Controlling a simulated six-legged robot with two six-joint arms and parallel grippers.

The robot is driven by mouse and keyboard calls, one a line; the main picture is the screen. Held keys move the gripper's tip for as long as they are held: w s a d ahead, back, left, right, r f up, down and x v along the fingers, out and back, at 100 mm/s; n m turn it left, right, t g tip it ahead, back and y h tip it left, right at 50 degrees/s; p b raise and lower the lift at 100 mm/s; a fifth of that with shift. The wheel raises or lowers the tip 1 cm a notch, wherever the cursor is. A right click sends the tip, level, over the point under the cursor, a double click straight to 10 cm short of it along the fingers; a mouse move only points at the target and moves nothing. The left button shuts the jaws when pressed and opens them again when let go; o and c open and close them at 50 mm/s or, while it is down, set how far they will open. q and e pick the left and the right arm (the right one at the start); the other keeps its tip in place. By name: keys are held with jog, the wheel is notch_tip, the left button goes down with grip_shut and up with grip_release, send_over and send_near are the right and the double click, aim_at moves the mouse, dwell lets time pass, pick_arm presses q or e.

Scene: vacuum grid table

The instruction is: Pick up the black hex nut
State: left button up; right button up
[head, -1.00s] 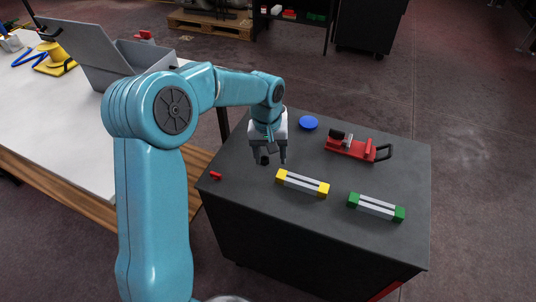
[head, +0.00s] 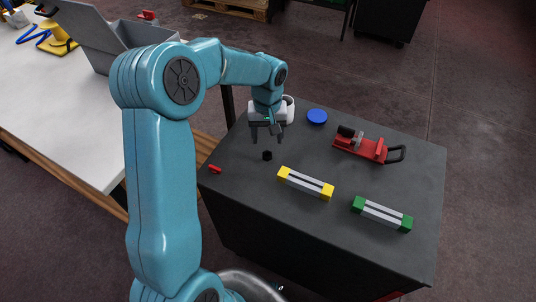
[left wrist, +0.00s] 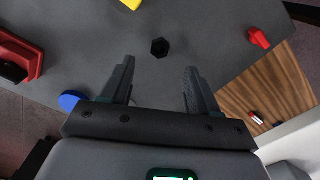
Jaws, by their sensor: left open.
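The black hex nut (head: 267,156) lies on the dark grey table top (head: 235,158), between the small red piece and the yellow-ended block. In the left wrist view the nut (left wrist: 159,47) shows its dark hole and sits beyond the fingertips, roughly midway across the gap. My left gripper (head: 267,139) is open and empty, with its fingers pointing down just behind the nut in the head view. The two fingers also show spread in the left wrist view (left wrist: 159,65). My right gripper is not in view.
A yellow-ended block (head: 305,183), a green-ended block (head: 382,214), a red vise-like tool (head: 366,146), a blue disc (head: 317,117) and a small red piece (head: 214,169) surround the nut. A white round object (head: 289,103) is partly hidden behind my gripper. A white-topped table (head: 62,125) stands left.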

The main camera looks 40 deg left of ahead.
aim_at(267, 156)
pick_arm(q)
jog(key=shift+s+d+f, duration=0.1)
jog(key=shift+s+f, duration=0.1)
jog(key=shift+f, duration=0.9)
notch_tip(267, 156, down, 5)
jog(key=shift+f, duration=0.1)
jog(key=shift+w+f, duration=0.15)
jog(key=shift+f, duration=0.15)
grip_shut()
